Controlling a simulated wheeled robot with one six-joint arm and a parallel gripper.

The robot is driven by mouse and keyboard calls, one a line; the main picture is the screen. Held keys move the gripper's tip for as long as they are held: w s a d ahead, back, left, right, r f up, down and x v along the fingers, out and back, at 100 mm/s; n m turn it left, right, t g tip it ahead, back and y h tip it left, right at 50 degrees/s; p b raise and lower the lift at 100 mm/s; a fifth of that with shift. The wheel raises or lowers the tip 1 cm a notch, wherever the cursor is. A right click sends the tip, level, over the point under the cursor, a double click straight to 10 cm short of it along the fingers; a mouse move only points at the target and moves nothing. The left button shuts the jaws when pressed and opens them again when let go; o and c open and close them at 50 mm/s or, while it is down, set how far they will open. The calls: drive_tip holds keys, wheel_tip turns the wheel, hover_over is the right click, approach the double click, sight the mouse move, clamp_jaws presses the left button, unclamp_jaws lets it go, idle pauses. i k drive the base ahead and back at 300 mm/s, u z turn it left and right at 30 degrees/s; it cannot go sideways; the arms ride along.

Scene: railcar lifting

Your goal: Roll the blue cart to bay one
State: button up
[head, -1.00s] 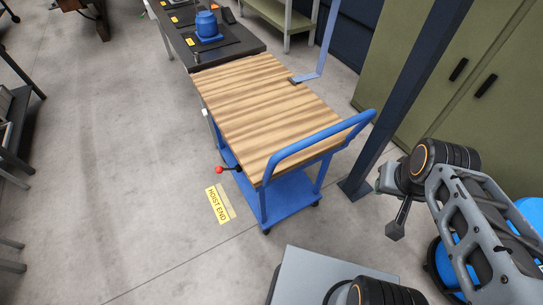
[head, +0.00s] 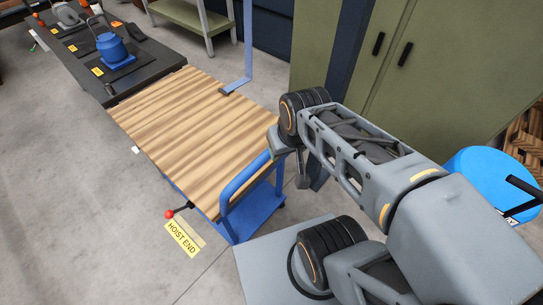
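The blue cart has a striped wooden top (head: 190,115), a blue frame and a blue push handle (head: 238,182) at its near end. A lever with a red knob (head: 169,213) sticks out at its near left side. The cart's far end stands against a dark bench (head: 128,80). My gripper (head: 303,178) points down just right of the handle's upper end. I see no marking that reads bay one.
A yellow "HOIST END" label (head: 182,238) lies on the floor left of the cart. A blue hoist-like device (head: 112,48) sits on the bench. Green cabinets (head: 440,70) and a dark post (head: 345,60) stand at the right. A blue round-topped thing (head: 495,180) is at far right. Floor at left is clear.

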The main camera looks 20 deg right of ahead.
sight(210, 145)
drive_tip(key=z, duration=0.4)
drive_tip(key=k, duration=0.95)
drive_tip(key=u, duration=0.4)
drive_tip(key=i, duration=0.4)
drive_tip(key=u, duration=0.2)
